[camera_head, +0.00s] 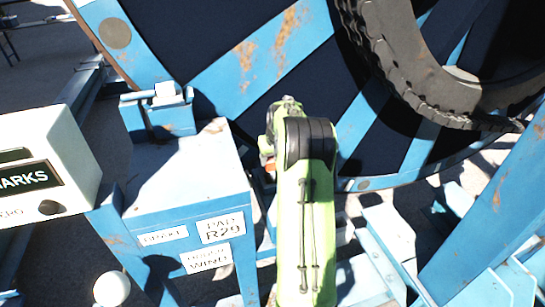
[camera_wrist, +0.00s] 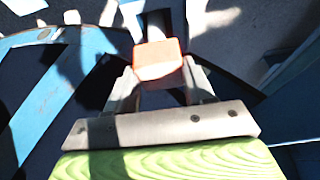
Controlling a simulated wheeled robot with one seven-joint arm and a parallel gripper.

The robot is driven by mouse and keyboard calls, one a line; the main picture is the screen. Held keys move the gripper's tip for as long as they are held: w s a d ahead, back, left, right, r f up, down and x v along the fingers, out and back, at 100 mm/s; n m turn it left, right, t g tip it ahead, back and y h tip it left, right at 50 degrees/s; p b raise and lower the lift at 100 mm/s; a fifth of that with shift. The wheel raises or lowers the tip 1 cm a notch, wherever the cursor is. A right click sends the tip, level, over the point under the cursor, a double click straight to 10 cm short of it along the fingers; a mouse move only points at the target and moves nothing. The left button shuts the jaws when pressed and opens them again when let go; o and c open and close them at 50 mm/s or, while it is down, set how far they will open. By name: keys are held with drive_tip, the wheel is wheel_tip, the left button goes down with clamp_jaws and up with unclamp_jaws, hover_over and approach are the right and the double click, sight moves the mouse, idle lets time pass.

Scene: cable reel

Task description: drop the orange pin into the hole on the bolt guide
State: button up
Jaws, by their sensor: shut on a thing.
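The orange pin (camera_wrist: 158,62) shows in the wrist view as an orange block between the fingers of my gripper (camera_wrist: 160,85). My gripper is shut on it. In the head view my green arm reaches forward toward the reel and covers most of the gripper; a small bit of orange (camera_head: 268,160) shows at the arm's left side. The bolt guide may be the small blue bracket (camera_head: 160,112) at the back edge of the blue stand, but I cannot tell for sure. No hole can be made out in either view. The pin's lower end is hidden.
The large blue and dark reel (camera_head: 262,62) fills the back, with a black tyre (camera_head: 420,70) at the right. A blue stand (camera_head: 185,215) with labels is left of my arm. A white box (camera_head: 45,170) is at the far left. Blue beams (camera_head: 480,215) cross the right.

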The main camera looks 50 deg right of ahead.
sight(273, 170)
drive_tip(key=shift+f+b, duration=1.7)
drive_tip(key=shift+f, duration=0.6)
drive_tip(key=shift+f+b, duration=0.45)
drive_tip(key=shift+f, duration=0.1)
drive_tip(key=o, duration=1.5)
drive_tip(key=p+v, duration=0.1)
drive_tip(key=v, duration=1.4)
drive_tip(key=shift+s+r, duration=0.2)
drive_tip(key=shift+r, duration=0.15)
